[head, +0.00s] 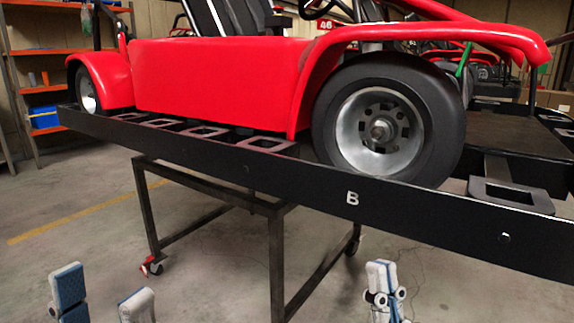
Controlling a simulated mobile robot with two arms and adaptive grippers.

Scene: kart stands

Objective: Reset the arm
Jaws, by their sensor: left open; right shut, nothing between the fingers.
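My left gripper (103,299) is at the bottom left of the head view. Its two white and blue fingers stand well apart, with only floor visible between them. My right gripper (384,288) is at the bottom, right of the middle. Its fingers are together and hold nothing. Both grippers point up, in front of and below the black stand rail in the picture, and appear to touch nothing. My arms are below the picture edge and hidden.
A red kart (215,85) with a black wheel (390,120) sits on a stand. The stand's black rail (300,188), marked B, crosses the view above dark metal legs (277,265). Orange shelves (40,52) stand at the back left. Grey floor (90,195) is open at left.

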